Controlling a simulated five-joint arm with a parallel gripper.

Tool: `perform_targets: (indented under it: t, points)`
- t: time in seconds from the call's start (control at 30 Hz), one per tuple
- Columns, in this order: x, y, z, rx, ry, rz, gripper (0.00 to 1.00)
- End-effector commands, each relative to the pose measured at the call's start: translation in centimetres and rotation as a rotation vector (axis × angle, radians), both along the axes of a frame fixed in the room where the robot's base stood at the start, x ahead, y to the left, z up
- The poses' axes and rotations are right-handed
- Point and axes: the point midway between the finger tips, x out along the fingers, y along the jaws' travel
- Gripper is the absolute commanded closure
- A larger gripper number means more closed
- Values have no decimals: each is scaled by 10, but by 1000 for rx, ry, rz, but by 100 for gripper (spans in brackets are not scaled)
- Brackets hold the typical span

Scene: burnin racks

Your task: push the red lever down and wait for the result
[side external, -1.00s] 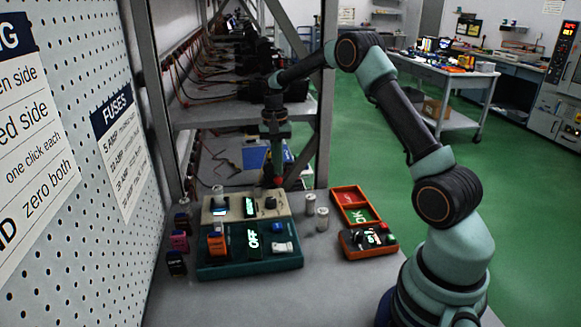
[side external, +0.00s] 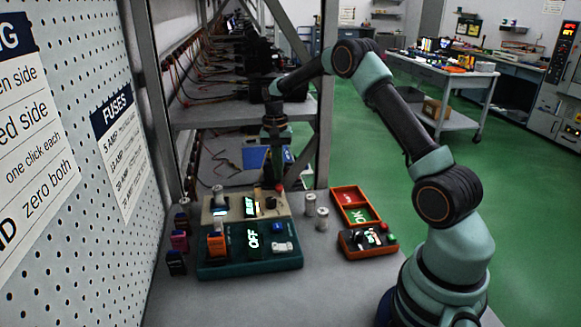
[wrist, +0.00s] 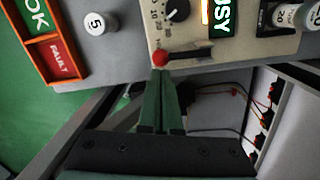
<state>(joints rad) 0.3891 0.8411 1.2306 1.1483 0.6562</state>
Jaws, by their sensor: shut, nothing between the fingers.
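The red lever's round knob (side external: 279,187) is at the back right corner of the beige unit (side external: 214,203). In the wrist view the knob (wrist: 161,58) sits at one end of a dark slot, just beyond my fingertips. My gripper (wrist: 160,73) is shut and empty, its tips at or very close to the knob; I cannot tell whether they touch. In the side view my gripper (side external: 278,172) points down beside the knob. The unit's green display (side external: 250,207) reads BUSY, clearest in the wrist view (wrist: 221,15). An amber light (wrist: 204,12) glows beside it.
A teal unit (side external: 210,270) showing OFF stands in front of the beige one. An orange tray (side external: 336,194) with FAULT and OK compartments stands to the right, with a smaller orange box (side external: 372,252) before it. Metal cylinders (side external: 322,219) stand between. A rack post (side external: 324,100) rises behind.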

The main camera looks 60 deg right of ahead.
Motion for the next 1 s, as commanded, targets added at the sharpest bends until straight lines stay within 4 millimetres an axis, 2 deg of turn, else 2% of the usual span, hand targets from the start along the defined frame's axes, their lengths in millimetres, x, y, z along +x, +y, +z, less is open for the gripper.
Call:
perform_targets:
  t: [0.2,0.63,0.77,1.0]
  points:
    - [10,-19,6,2,-1,-2,100]
    - [11,-19,13,1,-2,-1,100]
    - [13,-20,31,0,-4,-1,100]
    - [17,-22,81,0,-6,-1,100]
